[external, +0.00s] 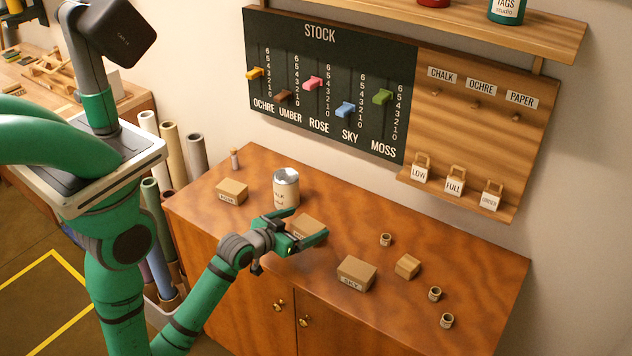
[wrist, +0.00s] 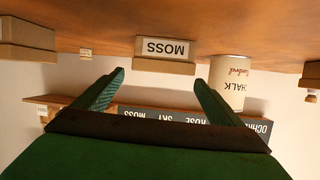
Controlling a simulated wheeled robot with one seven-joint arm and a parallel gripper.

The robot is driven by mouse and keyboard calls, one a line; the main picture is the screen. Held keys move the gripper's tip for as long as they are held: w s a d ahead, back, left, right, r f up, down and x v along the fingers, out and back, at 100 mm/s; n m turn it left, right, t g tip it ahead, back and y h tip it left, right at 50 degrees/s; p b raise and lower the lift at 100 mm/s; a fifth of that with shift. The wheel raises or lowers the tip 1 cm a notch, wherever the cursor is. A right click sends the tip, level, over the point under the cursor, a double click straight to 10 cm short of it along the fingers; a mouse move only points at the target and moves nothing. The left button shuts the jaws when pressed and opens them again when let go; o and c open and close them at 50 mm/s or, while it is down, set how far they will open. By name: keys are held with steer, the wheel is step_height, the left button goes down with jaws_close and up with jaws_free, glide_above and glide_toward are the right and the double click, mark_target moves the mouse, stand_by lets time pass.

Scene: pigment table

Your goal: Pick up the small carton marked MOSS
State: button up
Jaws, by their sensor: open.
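The small carton marked MOSS (wrist: 166,50) is a brown box with a white label. In the wrist view, which looks upside down, it lies beyond and between my spread fingers. In the external view the carton (external: 307,226) stands on the cabinet top, partly hidden by my gripper (external: 303,229). My gripper is open and empty, with a finger towards either side of the carton. The fingers also show in the wrist view (wrist: 158,82). I cannot tell whether either finger touches the carton.
A chalk can (external: 286,188) stands close behind the MOSS carton. The SKY carton (external: 356,273) is to its right, another carton (external: 231,192) to its left. The STOCK board (external: 330,85) hangs behind.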

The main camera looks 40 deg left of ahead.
mark_target(311, 223)
steer(key=shift+s+a+f+g, duration=0.15)
steer(key=shift+s+f+g, duration=0.15)
steer(key=shift+s+f, duration=0.1)
steer(key=shift+x, duration=3.7)
steer(key=c, duration=1.2)
